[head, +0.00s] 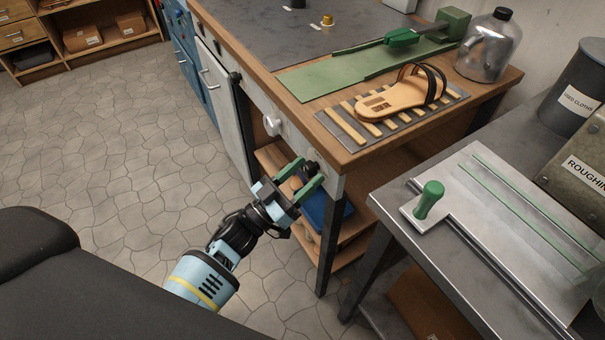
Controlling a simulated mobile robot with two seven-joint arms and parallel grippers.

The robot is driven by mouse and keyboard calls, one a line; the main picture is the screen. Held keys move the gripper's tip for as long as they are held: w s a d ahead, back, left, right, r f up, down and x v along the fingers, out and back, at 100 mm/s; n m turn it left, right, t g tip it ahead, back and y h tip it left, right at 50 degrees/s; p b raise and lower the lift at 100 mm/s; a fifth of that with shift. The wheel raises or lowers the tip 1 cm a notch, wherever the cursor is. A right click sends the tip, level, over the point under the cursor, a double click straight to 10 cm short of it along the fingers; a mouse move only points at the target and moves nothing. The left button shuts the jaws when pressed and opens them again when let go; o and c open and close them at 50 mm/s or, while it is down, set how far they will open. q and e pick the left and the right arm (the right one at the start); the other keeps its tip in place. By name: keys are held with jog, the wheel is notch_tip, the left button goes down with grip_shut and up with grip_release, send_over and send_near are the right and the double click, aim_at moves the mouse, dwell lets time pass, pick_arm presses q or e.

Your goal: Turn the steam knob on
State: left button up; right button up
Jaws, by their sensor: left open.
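Two knobs show on the front of the wooden-topped bench: a pale round knob (272,124) and, nearer the corner, a small dark knob (311,167). I cannot read any label telling which is the steam knob. My left gripper (308,171) is open, with its green fingers reaching up to the dark knob, one on either side of it in the picture. I cannot tell whether the fingers touch it. They partly hide the knob and the panel around it. My right gripper is not in view.
The bench top (342,153) overhangs just above the gripper. A sandal (405,97) sits on a slatted rack, with a glass jar (487,48) behind. A shelf with a blue bin (335,212) lies under the bench. A metal table (450,244) with a green handle (429,198) stands right.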

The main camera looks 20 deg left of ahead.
pick_arm(q)
jog(key=shift+c, duration=0.4)
jog(key=c, duration=0.9)
